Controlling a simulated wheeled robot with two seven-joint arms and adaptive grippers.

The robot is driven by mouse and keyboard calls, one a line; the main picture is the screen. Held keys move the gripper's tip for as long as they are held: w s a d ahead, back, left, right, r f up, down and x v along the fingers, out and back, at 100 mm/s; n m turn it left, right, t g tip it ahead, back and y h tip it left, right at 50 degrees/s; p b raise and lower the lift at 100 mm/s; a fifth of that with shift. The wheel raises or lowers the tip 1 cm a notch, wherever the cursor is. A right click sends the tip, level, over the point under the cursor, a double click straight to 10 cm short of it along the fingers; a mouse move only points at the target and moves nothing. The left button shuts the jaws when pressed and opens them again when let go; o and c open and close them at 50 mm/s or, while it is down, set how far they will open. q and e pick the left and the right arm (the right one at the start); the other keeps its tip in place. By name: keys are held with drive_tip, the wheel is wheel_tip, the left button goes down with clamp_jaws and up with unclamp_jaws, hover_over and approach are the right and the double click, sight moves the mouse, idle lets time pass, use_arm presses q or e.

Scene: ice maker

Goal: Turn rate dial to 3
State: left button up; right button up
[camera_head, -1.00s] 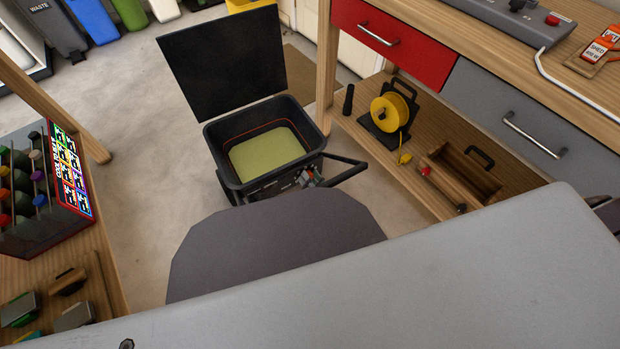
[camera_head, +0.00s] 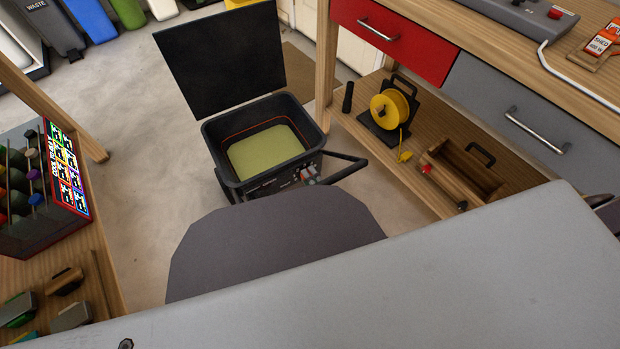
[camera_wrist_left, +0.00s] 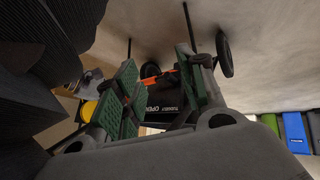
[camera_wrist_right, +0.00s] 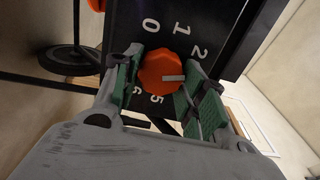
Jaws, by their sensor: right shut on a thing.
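The rate dial (camera_wrist_right: 158,72) is an orange knob with a pale pointer line, on a black panel numbered around it. The right wrist view shows 0, 1, 2, 5 and 6; the pointer line points right, between 2 and 5, where my finger covers the panel. My right gripper (camera_wrist_right: 162,76) is shut on the dial, one green-padded finger on each side. A small part of it shows in the head view (camera_head: 309,176) at the black cart's front (camera_head: 262,185). My left gripper (camera_wrist_left: 158,80) is open, its fingers apart, before a black panel with an orange part (camera_wrist_left: 160,77).
The cart has its lid (camera_head: 220,60) raised and yellow-green contents inside. A wooden bench with a red drawer (camera_head: 395,38) and a shelf holding a yellow reel (camera_head: 390,108) stands to the right. Another wooden rack is at the left.

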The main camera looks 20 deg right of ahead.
use_arm(q)
drive_tip(key=shift+w+d+f+b, duration=0.1)
drive_tip(key=shift+w+f+b, duration=0.2)
drive_tip(key=shift+w+b, duration=0.25)
use_arm(e)
drive_tip(key=shift+f+m, duration=0.15)
drive_tip(key=shift+m, duration=1.65)
use_arm(q)
drive_tip(key=shift+s+f, duration=0.15)
use_arm(e)
drive_tip(key=o, duration=0.9)
use_arm(q)
drive_tip(key=shift+s+f, duration=0.15)
drive_tip(key=shift+s, duration=0.15)
use_arm(e)
drive_tip(key=shift+o, duration=0.6)
